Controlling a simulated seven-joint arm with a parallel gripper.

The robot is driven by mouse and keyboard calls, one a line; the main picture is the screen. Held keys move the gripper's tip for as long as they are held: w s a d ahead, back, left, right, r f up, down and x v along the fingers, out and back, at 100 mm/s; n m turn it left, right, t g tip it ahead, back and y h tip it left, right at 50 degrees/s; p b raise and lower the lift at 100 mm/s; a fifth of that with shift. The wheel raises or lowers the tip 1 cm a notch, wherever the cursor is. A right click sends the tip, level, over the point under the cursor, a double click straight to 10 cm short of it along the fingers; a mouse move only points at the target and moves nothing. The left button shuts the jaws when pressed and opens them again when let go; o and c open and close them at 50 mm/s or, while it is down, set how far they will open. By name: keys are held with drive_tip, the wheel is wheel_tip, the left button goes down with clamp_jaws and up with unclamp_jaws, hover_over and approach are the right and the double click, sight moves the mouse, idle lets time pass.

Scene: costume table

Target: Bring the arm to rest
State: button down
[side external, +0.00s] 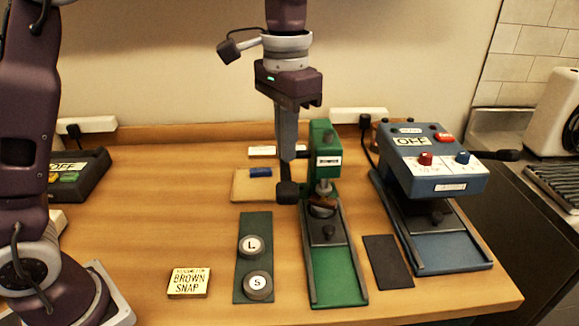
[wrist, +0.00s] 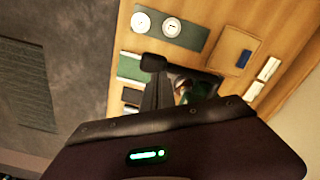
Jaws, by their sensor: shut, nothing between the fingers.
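My gripper (side external: 287,160) points down, shut and empty, just left of the green hand press (side external: 328,160). Its fingertips are close to the black knob (side external: 288,192) of the press lever; I cannot tell whether they touch. In the wrist view my gripper (wrist: 152,85) appears beside that same knob (wrist: 153,62), with part of the press hidden behind the gripper body. A small brown piece (side external: 322,203) shows under the press head.
A green mat (side external: 252,222) holds round discs marked L (side external: 251,246) and S (side external: 258,283). A "BROWN SNAP" card (side external: 188,283) lies left. The blue machine (side external: 430,165) reads OFF. A tan pad (side external: 240,188) with a blue block (side external: 261,171) lies behind.

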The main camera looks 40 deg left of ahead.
drive_tip(key=s+a+n+t, duration=0.1)
drive_tip(key=s+a+t, duration=0.1)
drive_tip(key=s, duration=0.9)
drive_tip(key=s+a+n+t, duration=0.2)
drive_tip(key=s+a, duration=0.3)
drive_tip(key=s, duration=0.6)
drive_tip(key=shift+s+a+f+t, duration=0.25)
drive_tip(key=shift+s+a+t, duration=0.1)
drive_tip(key=shift+t, duration=0.45)
